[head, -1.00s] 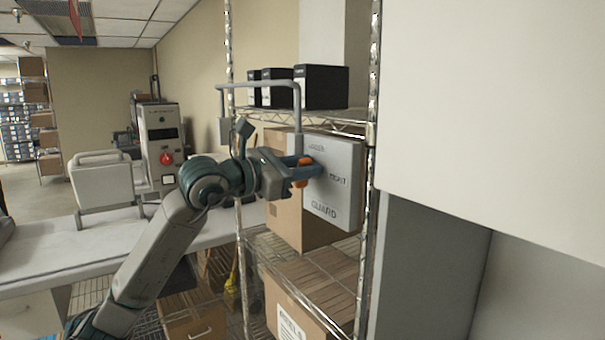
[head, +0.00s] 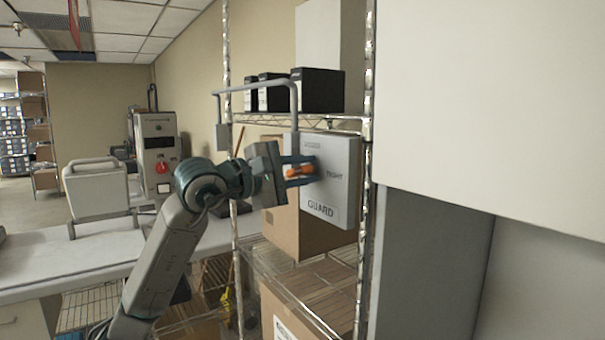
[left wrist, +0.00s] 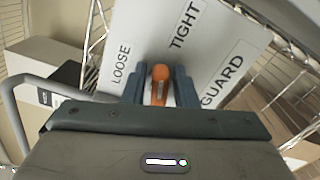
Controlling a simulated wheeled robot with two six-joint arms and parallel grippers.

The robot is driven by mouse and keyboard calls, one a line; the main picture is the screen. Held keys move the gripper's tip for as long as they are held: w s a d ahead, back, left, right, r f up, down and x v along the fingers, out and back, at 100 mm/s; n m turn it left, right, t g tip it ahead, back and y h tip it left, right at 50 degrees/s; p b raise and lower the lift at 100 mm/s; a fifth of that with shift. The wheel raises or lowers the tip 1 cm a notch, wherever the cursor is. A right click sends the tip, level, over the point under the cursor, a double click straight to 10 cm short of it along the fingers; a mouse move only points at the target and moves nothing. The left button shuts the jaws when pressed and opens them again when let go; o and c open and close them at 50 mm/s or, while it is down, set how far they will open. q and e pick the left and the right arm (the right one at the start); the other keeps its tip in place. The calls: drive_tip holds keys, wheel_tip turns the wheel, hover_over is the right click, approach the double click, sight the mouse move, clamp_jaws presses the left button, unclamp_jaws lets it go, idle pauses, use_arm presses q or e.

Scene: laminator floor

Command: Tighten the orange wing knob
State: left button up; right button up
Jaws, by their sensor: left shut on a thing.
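The orange wing knob (head: 298,172) is on the front of a pale guard plate (head: 343,203). The plate is lettered LOOSE above the knob, TIGHT to its right and GUARD below. My left gripper (head: 300,171) is shut on the knob, with one finger above it and one below. The knob's wing lies about level in the head view. In the left wrist view, the knob (left wrist: 160,86) sits between the two blue fingers (left wrist: 159,88), and its long side points roughly toward TIGHT. The knob's base is partly hidden. My right gripper is not in view.
The plate is by a wire shelf rack with a metal post (head: 366,130) to its right. A grey rail (head: 250,86) runs above my gripper. Black boxes (head: 318,90) stand on the upper shelf. A carton (head: 283,232) is behind the plate. A bench (head: 75,255) is at left.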

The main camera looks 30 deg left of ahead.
use_arm(q)
drive_tip(key=shift+f+m+b, duration=0.15)
drive_tip(key=shift+m+b, duration=0.05)
drive_tip(key=shift+m, duration=0.65)
drive_tip(key=shift+f+m+b, duration=0.15)
drive_tip(key=shift+m, duration=0.7)
drive_tip(key=o, duration=0.7)
drive_tip(key=shift+c, duration=0.2)
drive_tip(key=shift+o, duration=0.4)
